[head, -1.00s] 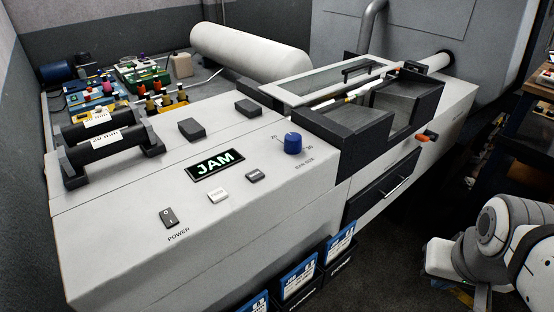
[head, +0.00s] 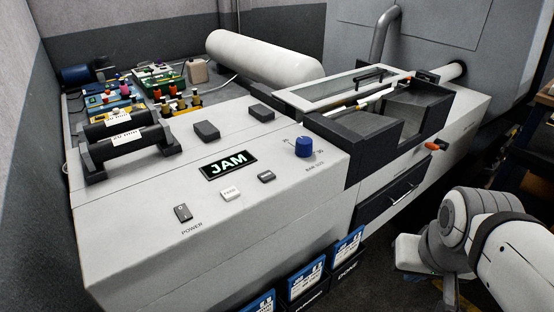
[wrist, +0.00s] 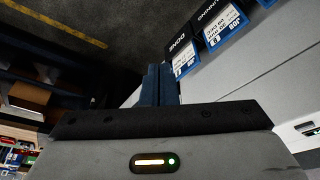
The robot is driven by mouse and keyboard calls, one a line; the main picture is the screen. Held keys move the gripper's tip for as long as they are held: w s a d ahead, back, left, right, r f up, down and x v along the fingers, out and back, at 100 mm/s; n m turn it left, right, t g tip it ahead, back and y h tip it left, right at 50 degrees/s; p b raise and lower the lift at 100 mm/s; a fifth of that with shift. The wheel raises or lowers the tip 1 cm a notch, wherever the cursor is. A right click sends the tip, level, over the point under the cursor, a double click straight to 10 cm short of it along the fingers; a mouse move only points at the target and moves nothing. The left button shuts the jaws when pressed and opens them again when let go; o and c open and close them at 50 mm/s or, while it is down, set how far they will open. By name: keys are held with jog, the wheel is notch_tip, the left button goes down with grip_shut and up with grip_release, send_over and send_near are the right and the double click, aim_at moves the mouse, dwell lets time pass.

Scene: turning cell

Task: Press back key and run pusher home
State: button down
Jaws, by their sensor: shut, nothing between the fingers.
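The feeder machine (head: 130,240) fills the middle of the head view. Its display (head: 230,164) reads JAM in green. Below the display are a white key (head: 231,193) and a small dark key (head: 267,176); the dark key's label is too small to read for sure. A trough (head: 405,118) with dark walls lies at the right part of the machine, with a light bar (head: 375,100) along it; I cannot make out the pusher. My gripper (wrist: 161,84) is shut and empty in the wrist view, over dark floor, apart from the keys. It is out of the head view.
A blue knob (head: 304,147), a power switch (head: 183,213) and an orange-tipped lever (head: 436,145) stick out of the machine. Shelving (wrist: 50,92) shows at the left of the wrist view. Dark floor is open between.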

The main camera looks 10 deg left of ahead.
jog(key=w+a+r+y, duration=0.2)
jog(key=w+a+r, duration=0.2)
jog(key=a, duration=0.6)
jog(key=w+a+r+n+t+y, duration=0.1)
jog(key=w+a+r+y, duration=0.2)
jog(key=w+a, duration=0.6)
jog(key=w+a+r+n+y, duration=0.1)
jog(key=w+a+r, duration=0.4)
jog(key=a, duration=0.6)
jog(key=shift+w+a+r+t+y, duration=0.15)
jog(key=shift+w+a+t+y, duration=0.2)
jog(key=shift+w+y, duration=0.4)
jog(key=shift+d, duration=0.1)
jog(key=b, duration=0.6)
send_over(270, 177)
notch_tip(270, 177, down, 8)
jog(key=shift+f, duration=0.1)
jog(key=shift+f+b, duration=0.3)
jog(key=shift+f, duration=0.05)
jog(key=shift+f, duration=0.1)
jog(key=shift+f+b, duration=0.3)
jog(key=shift+b, duration=0.3)
